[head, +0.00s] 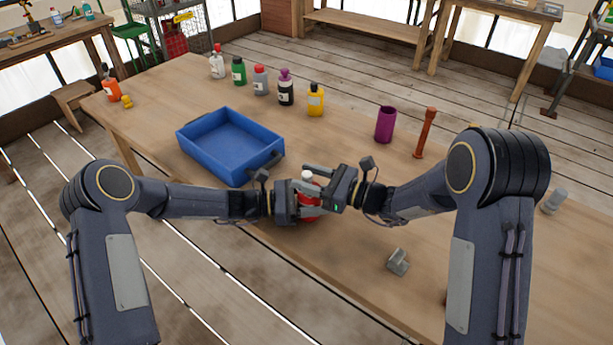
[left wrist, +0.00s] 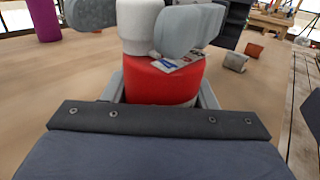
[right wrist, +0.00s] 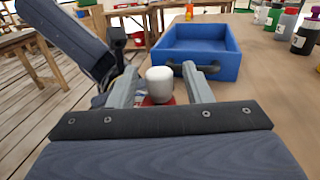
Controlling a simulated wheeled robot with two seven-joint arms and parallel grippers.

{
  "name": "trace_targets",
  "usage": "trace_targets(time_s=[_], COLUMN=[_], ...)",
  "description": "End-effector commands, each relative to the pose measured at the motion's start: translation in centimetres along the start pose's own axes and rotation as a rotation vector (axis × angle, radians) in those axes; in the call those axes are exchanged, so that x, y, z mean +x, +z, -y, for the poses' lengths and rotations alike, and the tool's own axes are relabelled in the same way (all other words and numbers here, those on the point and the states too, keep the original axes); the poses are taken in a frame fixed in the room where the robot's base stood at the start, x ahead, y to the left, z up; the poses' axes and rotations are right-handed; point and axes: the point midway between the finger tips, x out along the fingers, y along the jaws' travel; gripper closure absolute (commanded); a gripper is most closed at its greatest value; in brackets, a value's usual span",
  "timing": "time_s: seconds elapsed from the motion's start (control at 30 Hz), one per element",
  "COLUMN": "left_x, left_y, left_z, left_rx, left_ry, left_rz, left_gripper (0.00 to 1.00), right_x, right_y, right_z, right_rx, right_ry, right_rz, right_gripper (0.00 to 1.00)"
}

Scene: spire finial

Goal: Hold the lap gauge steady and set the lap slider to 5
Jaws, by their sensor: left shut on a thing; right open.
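A red bottle-like body (head: 311,208) with a white cap-like top (head: 307,175) stands near the front edge of the table. I cannot make out any scale or slider, so I cannot tell whether it is the lap gauge. My left gripper (head: 303,203) is shut on the red body (left wrist: 165,82), which carries a printed label. My right gripper (head: 322,178) is open, its fingers on either side of the white top. In the right wrist view the white top (right wrist: 160,84) sits between the fingers, apparently untouched, with the red body mostly hidden below.
A blue tray (head: 188,137) stands just left of the grippers. Several bottles, such as the yellow one (head: 315,102), line the table's back. A purple cup (head: 385,125), a brown spindle (head: 425,133) and a grey block (head: 398,262) are on the right. The table's centre is clear.

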Motion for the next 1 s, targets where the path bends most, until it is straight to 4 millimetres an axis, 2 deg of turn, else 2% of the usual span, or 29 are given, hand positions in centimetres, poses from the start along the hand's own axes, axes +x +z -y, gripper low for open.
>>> trace_targets(time_s=[0.37, 0.7, 1.0], left_x=[-0.02, -0.02, -0.03], left_y=[-0.02, -0.03, -0.03], left_z=[-0.02, -0.02, -0.03], left_rx=[0.0, 0.0, 0.0], left_ry=[0.001, 0.001, 0.001], left_rz=[-0.001, -0.001, -0.001], left_gripper=[0.74, 0.74, 0.74], right_x=[0.61, 0.58, -0.02], right_y=[-0.03, -0.01, 0.0], right_z=[-0.01, 0.0, 0.02], right_rx=[0.001, 0.001, 0.003], right_ry=[-0.001, 0.0, -0.004], right_rz=[-0.001, 0.0, 0.0], right_gripper=[0.55, 0.99, 1.0])
